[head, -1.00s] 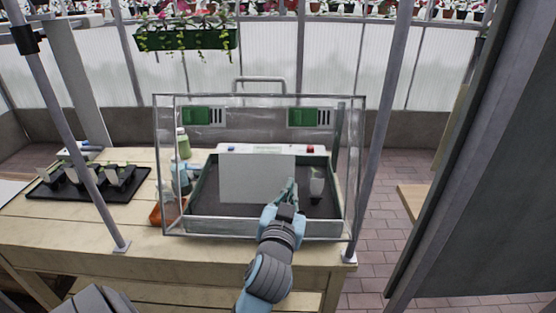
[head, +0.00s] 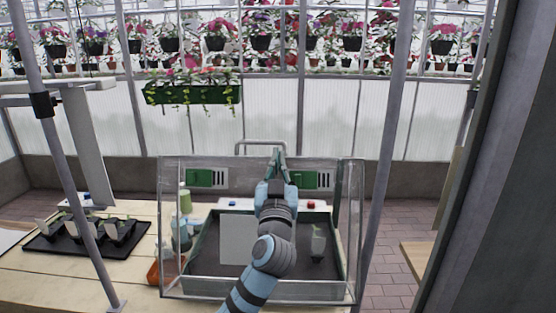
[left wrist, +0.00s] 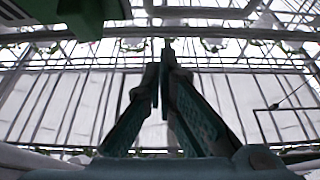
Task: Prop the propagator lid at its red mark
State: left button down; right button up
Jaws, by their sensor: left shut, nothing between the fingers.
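The propagator stands on the wooden table, with a clear lid (head: 173,230) around and above its dark tray (head: 215,291). The lid has two green vents (head: 206,179) and a grey handle (head: 261,142) at the top. I cannot tell how far the lid is tilted. A red spot (head: 312,204) shows on the pale strip behind the tray; I cannot tell whether it is the red mark. My left gripper (head: 278,154) is shut and empty, pointing up near the handle between the vents. Its fingers also show in the left wrist view (left wrist: 163,75). My right gripper is out of view.
A black tray of small pots (head: 85,238) sits on the table at left. Grey posts (head: 384,130) rise either side. A flower planter (head: 193,93) hangs behind. A dark panel fills the right.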

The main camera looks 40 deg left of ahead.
pick_arm(q)
jog(key=shift+w+a+f, duration=0.25)
jog(key=shift+w+a, duration=0.05)
jog(key=shift+w, duration=0.1)
